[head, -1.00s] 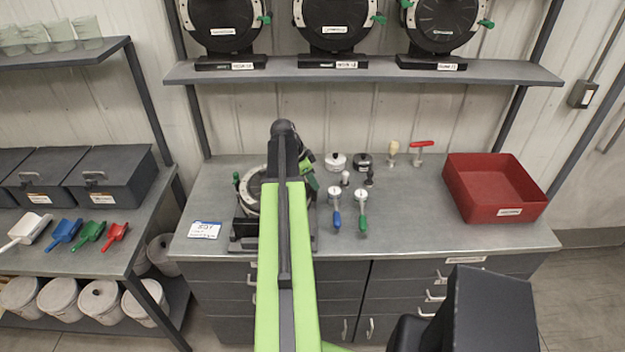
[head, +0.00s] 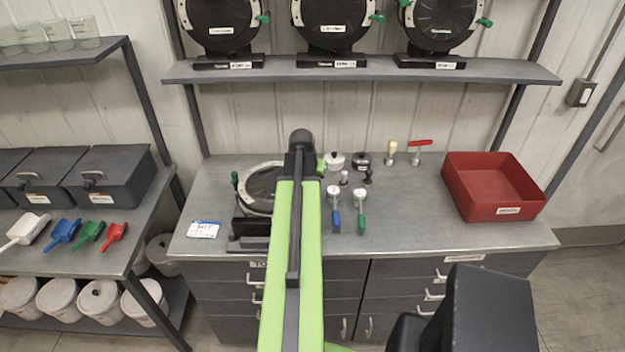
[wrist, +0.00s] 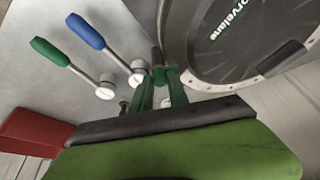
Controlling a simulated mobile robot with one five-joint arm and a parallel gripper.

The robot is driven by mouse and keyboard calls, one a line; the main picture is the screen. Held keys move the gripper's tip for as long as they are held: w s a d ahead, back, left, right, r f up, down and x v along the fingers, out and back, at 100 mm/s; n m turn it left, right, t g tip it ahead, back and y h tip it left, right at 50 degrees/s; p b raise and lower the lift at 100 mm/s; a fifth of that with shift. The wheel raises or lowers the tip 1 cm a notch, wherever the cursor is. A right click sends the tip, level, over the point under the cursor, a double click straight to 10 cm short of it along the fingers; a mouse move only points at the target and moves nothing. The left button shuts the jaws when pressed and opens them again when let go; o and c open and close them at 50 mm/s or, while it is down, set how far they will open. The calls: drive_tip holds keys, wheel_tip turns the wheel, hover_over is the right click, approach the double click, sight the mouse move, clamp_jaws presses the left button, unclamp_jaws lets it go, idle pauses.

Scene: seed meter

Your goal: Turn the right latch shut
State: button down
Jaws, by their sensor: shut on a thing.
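The seed meter (head: 258,192) stands on the bench in the head view, with a round dark cover and pale rim. Its left latch (head: 235,179) has a green handle standing upright. My arm covers the meter's right side there, so the right latch is hidden. In the wrist view the meter's cover (wrist: 245,40) fills the upper right. My gripper (wrist: 160,78) has its green fingers beside the cover's rim, shut on a small dark green piece, the right latch (wrist: 157,58). The fingers hide most of it, and its exact angle cannot be told.
Blue-handled (head: 334,212) and green-handled (head: 361,212) tools lie just right of my arm. Small round-topped pieces (head: 335,161) stand behind them. A red bin (head: 495,190) sits at the bench's right. A shelf (head: 370,76) with more meters hangs above.

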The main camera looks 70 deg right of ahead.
drive_tip(key=shift+n+t, duration=0.3)
drive_tip(key=shift+n, duration=0.5)
drive_tip(key=c, duration=1.3)
unclamp_jaws()
drive_tip(key=shift+w+a, duration=0.1)
drive_tip(key=shift+o, duration=0.2)
drive_tip(key=p+v, duration=1.6)
drive_tip(key=v, duration=0.1)
drive_tip(key=shift+s+r, duration=0.2)
drive_tip(key=shift+s, duration=0.05)
